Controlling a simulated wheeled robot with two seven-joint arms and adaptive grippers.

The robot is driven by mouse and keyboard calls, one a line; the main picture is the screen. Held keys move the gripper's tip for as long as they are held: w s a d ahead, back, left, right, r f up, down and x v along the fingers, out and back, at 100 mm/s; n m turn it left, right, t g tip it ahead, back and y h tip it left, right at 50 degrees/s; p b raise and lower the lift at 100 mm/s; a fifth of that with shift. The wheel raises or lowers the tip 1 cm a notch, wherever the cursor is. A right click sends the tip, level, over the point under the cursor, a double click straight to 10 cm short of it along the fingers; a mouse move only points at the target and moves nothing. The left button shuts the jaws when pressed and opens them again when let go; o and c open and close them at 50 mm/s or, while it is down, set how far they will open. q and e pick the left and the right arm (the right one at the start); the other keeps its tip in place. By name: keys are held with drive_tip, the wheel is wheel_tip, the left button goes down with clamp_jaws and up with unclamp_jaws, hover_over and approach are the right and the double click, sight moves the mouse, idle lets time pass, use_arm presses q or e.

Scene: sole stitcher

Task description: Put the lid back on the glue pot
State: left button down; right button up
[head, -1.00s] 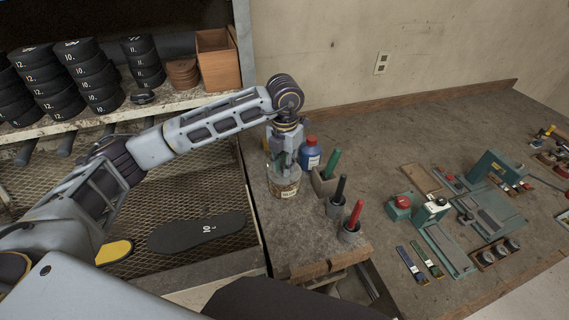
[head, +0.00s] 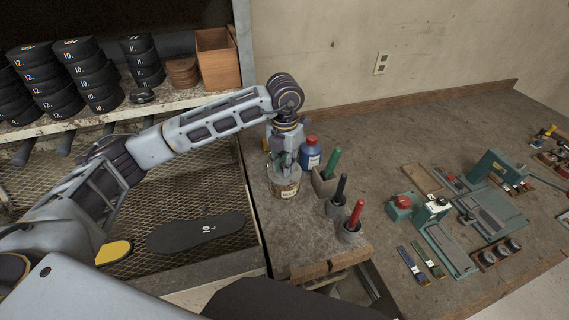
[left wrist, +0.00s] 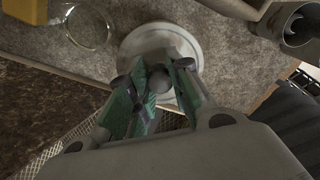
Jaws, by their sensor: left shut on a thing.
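The glue pot (head: 287,193), a round jar with a pale label, stands near the left edge of the bench. My left gripper (head: 284,167) points down directly over it. In the left wrist view my left gripper (left wrist: 159,78) is shut on the round knob of the pale grey, disc-shaped lid (left wrist: 160,40). In the head view the lid (head: 281,174) shows as a pale disc at the pot's mouth, partly hidden by the fingers. I cannot tell whether it is fully seated. The pot is hidden beneath the lid in the left wrist view. My right gripper is not in view.
A blue bottle (head: 310,154) stands close behind the pot. Holders with a green (head: 331,162), a black (head: 340,190) and a red-handled tool (head: 354,214) stand to its right. A clear round glass thing (left wrist: 90,25) lies beside the lid in the left wrist view.

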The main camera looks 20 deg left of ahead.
use_arm(q)
drive_tip(key=c, duration=1.2)
unclamp_jaws()
drive_tip(key=shift+c, duration=0.2)
drive_tip(key=shift+o, duration=0.5)
drive_tip(key=o, duration=0.4)
drive_tip(key=shift+r, duration=0.1)
drive_tip(key=shift+r+p, duration=1.5)
drive_tip(key=shift+r, duration=1.9)
drive_tip(key=shift+c, duration=0.4)
clamp_jaws()
